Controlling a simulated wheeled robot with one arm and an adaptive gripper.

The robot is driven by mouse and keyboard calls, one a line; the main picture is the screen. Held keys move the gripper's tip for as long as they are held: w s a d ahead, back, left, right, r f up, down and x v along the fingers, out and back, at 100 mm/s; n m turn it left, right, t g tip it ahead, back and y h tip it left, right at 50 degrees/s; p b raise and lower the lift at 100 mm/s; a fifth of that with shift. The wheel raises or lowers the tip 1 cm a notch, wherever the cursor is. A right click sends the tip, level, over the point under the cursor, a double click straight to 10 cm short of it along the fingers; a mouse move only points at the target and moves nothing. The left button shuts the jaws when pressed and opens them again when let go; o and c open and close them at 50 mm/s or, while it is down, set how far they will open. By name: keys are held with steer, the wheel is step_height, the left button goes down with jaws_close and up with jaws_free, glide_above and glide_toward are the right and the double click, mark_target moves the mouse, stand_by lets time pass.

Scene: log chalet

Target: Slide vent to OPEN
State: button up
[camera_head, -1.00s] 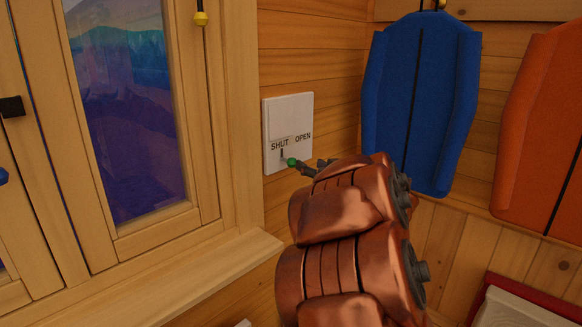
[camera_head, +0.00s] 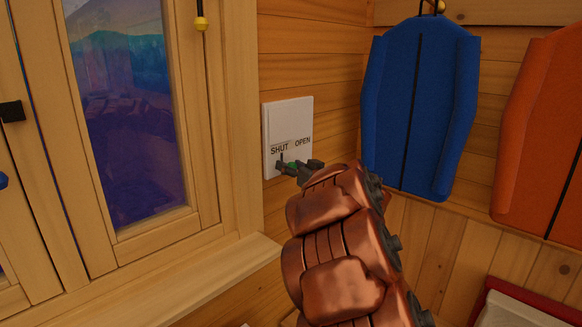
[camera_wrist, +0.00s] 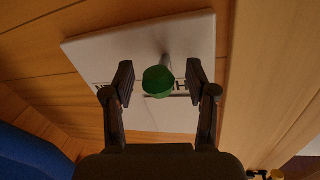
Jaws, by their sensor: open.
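The vent (camera_head: 288,118) is a white plate on the log wall, with SHUT printed on the left and OPEN on the right. Its green knob (camera_wrist: 158,82) stands out from the plate on a short stem in the wrist view. In the head view the knob (camera_head: 293,165) shows below the word SHUT, partly covered by my fingers. My gripper (camera_wrist: 158,84) is open, with one finger on each side of the knob and a visible gap on both sides. The lettering in the wrist view is partly hidden by the fingers and knob.
A wooden window frame and sill (camera_head: 190,285) stand just left of the vent. A blue jacket (camera_head: 418,100) and an orange jacket (camera_head: 545,130) hang to the right. A red-edged white object (camera_head: 520,305) is at the lower right.

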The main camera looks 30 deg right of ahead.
steer(key=shift+w+d, duration=0.1)
steer(key=shift+d, duration=0.05)
jaws_close()
stand_by(0.4)
